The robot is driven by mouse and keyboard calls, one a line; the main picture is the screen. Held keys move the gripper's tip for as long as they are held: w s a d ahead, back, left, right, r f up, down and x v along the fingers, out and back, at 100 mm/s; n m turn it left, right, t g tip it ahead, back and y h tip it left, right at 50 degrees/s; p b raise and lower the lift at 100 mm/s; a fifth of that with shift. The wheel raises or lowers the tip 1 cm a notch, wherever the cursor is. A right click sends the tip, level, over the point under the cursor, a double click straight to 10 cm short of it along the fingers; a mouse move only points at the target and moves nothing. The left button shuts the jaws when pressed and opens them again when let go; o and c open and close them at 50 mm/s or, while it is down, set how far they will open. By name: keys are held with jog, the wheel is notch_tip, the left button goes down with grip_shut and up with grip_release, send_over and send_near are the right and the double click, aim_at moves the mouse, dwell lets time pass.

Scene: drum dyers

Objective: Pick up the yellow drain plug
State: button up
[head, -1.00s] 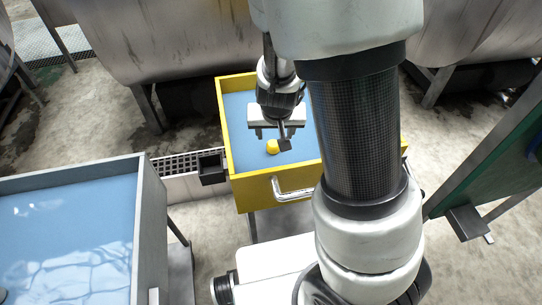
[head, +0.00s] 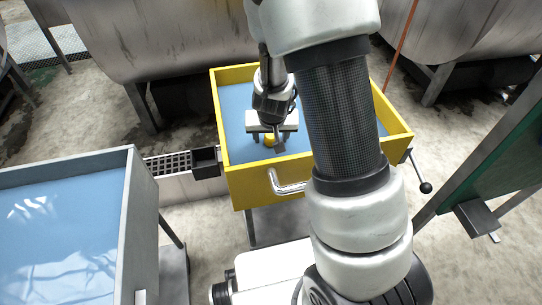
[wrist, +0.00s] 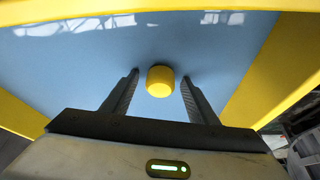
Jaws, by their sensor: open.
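The yellow drain plug (wrist: 160,81) is a short round knob on the blue surface inside the yellow-walled tub (head: 232,176). In the wrist view it lies in the middle, between and slightly beyond the tips of my gripper's two dark fingers (wrist: 160,75). The fingers are apart and hold nothing. In the head view my gripper (head: 267,147) is low inside the tub, over the plug (head: 269,140), which is partly hidden by it. I cannot tell whether a finger touches the plug.
My arm covers the right part of the tub. A silver handle (head: 287,186) is on its front wall. A small black box (head: 206,162) and a grated channel (head: 168,163) adjoin its left side. A grey vat of blue liquid (head: 60,235) stands at the lower left. Large tanks (head: 160,40) stand behind.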

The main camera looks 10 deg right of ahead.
grip_shut()
jog(key=shift+r, duration=0.1)
